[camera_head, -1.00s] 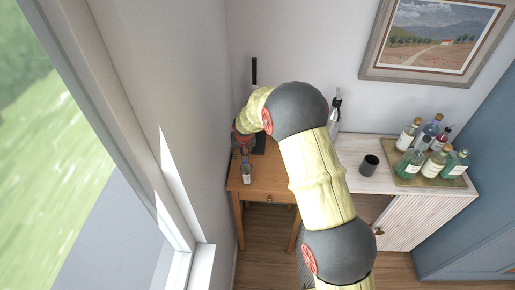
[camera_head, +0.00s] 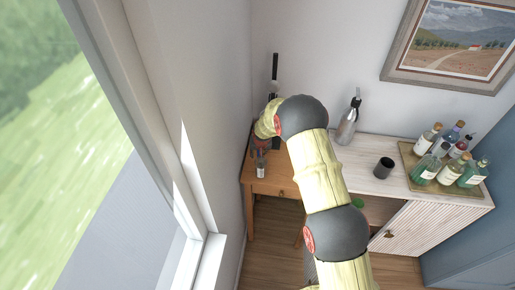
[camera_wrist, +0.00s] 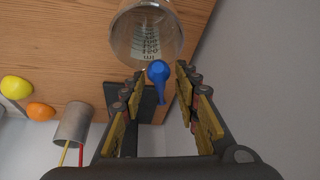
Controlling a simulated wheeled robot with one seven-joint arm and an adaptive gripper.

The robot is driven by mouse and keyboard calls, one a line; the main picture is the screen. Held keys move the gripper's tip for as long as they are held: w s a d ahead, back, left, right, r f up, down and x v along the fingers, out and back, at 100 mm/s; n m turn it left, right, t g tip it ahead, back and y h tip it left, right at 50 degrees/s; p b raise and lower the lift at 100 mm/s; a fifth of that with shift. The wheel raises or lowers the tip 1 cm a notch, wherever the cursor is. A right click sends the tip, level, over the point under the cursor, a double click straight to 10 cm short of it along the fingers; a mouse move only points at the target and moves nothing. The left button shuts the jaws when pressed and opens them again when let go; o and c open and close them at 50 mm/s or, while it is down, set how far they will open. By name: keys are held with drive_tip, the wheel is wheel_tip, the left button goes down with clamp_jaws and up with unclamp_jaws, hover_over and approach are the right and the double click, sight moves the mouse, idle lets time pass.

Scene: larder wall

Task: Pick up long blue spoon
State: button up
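The blue spoon (camera_wrist: 158,75) shows in the wrist view as a rounded blue head with a short, foreshortened shaft below it. It lies between the two fingers of my gripper (camera_wrist: 159,84), with gaps visible on both sides. My gripper is open. The spoon's far end is hard to make out, and I cannot tell how it is supported. In the head view my gripper (camera_head: 260,143) is over the wooden desk at the wall, mostly hidden by my arm; the spoon cannot be made out there.
A clear measuring beaker (camera_wrist: 146,38) is just above the spoon in the wrist view. A grey cup (camera_wrist: 74,121) with yellow and red sticks, a lemon (camera_wrist: 16,87) and an orange (camera_wrist: 40,111) are left. A small bottle (camera_head: 261,170) stands on the desk (camera_head: 283,184); the wall is close.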

drive_tip(key=shift+w+f, duration=0.1)
drive_tip(key=shift+f, duration=0.1)
drive_tip(key=shift+c, duration=0.7)
clamp_jaws()
